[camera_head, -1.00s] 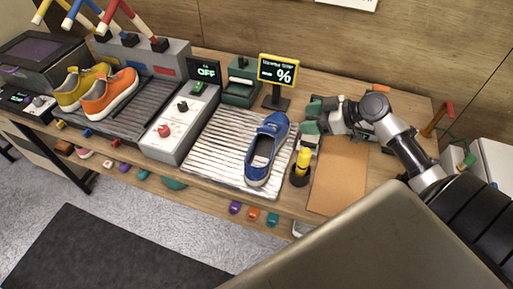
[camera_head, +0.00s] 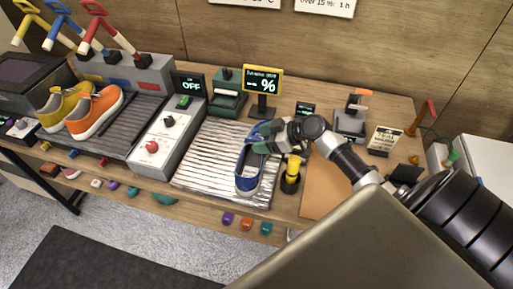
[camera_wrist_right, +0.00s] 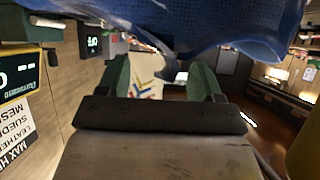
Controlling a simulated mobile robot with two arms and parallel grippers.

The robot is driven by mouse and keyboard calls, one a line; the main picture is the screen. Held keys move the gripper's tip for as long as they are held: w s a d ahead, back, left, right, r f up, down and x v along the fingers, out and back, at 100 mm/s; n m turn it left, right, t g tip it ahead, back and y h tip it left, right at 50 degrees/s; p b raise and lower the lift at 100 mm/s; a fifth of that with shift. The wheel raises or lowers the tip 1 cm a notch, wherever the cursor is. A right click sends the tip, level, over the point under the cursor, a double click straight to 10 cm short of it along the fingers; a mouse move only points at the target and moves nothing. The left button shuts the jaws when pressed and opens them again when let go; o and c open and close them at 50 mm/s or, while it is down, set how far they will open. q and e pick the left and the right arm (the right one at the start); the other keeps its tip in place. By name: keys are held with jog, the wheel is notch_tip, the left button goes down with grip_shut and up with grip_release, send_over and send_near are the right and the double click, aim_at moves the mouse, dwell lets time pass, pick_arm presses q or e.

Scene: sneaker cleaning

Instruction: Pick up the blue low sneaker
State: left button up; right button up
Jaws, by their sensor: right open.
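The blue low sneaker (camera_head: 246,178) stands on the ribbed silver mat in the head view, its toe toward the front edge. My right gripper (camera_head: 261,139) is at the sneaker's rear part from the right and partly hides it. In the right wrist view the blue sneaker (camera_wrist_right: 245,30) fills the top of the picture, close to the open green fingers of my right gripper (camera_wrist_right: 162,76). No part of the sneaker is clearly clamped between them. My left gripper is not in view.
A yellow-topped black holder (camera_head: 291,174) stands just right of the sneaker, close under my right arm. A percent display (camera_head: 263,82) stands behind the mat (camera_head: 205,160). A grey control box (camera_head: 165,135) is to the left, then yellow and orange sneakers (camera_head: 96,112) on a dark ribbed surface.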

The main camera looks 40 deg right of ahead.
jog(key=shift+x, duration=0.95)
jog(key=shift+d, duration=0.1)
jog(key=shift+c, duration=0.5)
grip_shut()
